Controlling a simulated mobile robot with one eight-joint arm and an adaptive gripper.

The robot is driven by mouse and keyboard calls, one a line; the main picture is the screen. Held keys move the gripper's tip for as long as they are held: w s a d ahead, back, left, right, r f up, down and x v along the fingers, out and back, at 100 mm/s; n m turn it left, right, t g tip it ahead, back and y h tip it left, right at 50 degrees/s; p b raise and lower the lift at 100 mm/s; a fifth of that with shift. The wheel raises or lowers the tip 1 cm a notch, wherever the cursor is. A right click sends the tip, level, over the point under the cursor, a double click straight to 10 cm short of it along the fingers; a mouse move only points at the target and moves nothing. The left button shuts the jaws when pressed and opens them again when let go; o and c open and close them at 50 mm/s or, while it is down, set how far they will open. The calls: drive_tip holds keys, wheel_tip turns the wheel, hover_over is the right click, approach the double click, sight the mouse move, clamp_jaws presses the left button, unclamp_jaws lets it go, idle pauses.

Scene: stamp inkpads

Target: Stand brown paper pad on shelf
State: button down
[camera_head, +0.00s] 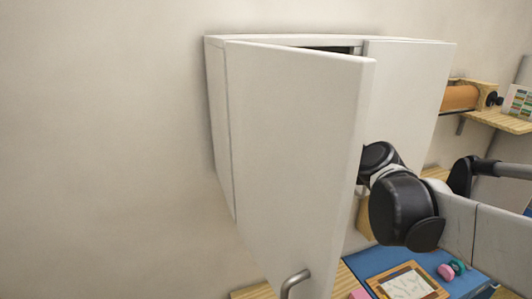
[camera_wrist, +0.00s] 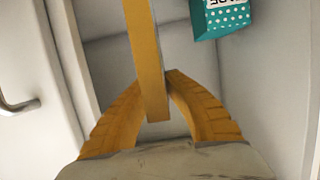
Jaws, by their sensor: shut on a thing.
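In the wrist view my gripper (camera_wrist: 160,80) has its yellow fingers shut on a narrow yellow-brown slab, which I take to be the brown paper pad (camera_wrist: 145,40), seen edge-on. It runs from between the fingers out of the top of the picture. The pad is inside or at the mouth of a white cabinet, over a grey inner surface (camera_wrist: 108,60) that seems to be the shelf. I cannot tell whether pad and shelf touch. In the head view the open cabinet door (camera_head: 290,150) hides my gripper and the pad.
A teal box with white dots (camera_wrist: 222,18) stands in the cabinet, right of the pad. The door handle (camera_head: 293,282) also shows in the wrist view (camera_wrist: 18,105). Below is a blue mat (camera_head: 385,260) with a wooden tray (camera_head: 432,296). A wooden wall shelf (camera_head: 500,120) is at right.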

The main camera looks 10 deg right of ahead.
drive_tip(key=b+x, duration=0.3)
drive_tip(key=x, duration=0.6)
drive_tip(key=shift+w+r, duration=0.2)
drive_tip(key=shift+r, duration=0.15)
drive_tip(key=c, duration=1.4)
unclamp_jaws()
drive_tip(key=shift+c, duration=0.2)
drive_tip(key=shift+s, duration=0.1)
